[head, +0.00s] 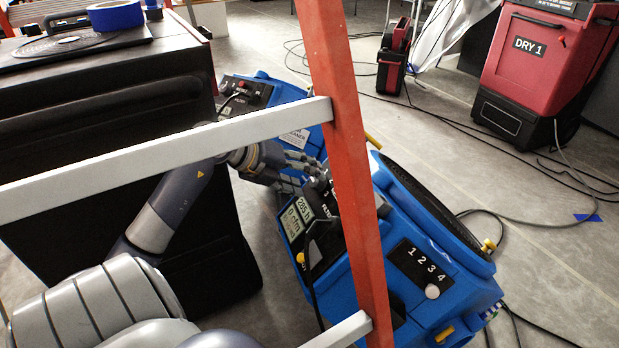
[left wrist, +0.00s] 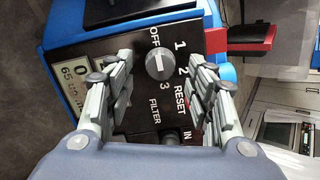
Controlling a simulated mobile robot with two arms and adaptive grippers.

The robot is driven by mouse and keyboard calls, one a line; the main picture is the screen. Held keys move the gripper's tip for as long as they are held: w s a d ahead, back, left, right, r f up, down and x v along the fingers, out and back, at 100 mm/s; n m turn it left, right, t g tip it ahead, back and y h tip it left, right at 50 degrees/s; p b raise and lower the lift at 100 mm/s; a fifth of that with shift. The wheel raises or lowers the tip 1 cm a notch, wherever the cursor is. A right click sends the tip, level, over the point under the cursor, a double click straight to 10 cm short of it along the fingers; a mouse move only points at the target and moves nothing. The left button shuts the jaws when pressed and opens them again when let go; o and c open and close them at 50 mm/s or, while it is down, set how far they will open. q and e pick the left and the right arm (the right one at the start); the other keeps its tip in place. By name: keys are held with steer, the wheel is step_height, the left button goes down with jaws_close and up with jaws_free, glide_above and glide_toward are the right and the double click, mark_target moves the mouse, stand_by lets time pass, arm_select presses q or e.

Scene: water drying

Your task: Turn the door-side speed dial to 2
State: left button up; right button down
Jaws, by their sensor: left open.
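In the left wrist view a round grey speed dial (left wrist: 158,65) with a pale pointer line sits on a black panel (left wrist: 150,99), among the marks OFF, 1, 2 and 3. I cannot tell for sure which mark it points to. My left gripper (left wrist: 160,88) is open, with its fingers on either side of the dial; contact is not clear. In the head view my left gripper (head: 311,166) reaches behind the ladder to the control panel of the nearer blue machine (head: 440,235). The dial is largely hidden there. My right gripper is not in view.
An orange ladder rail (head: 345,150) with white rungs (head: 170,160) stands in front of the nearer machine. A second blue machine (head: 290,92) is behind it. A black case (head: 120,150) is at left. A red DRY 1 unit (head: 535,65) and loose cables lie beyond.

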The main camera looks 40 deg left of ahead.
mark_target(317, 183)
arm_select(q)
steer(key=shift+x, duration=1.2)
steer(key=c, duration=1.1)
steer(key=shift+o, duration=0.2)
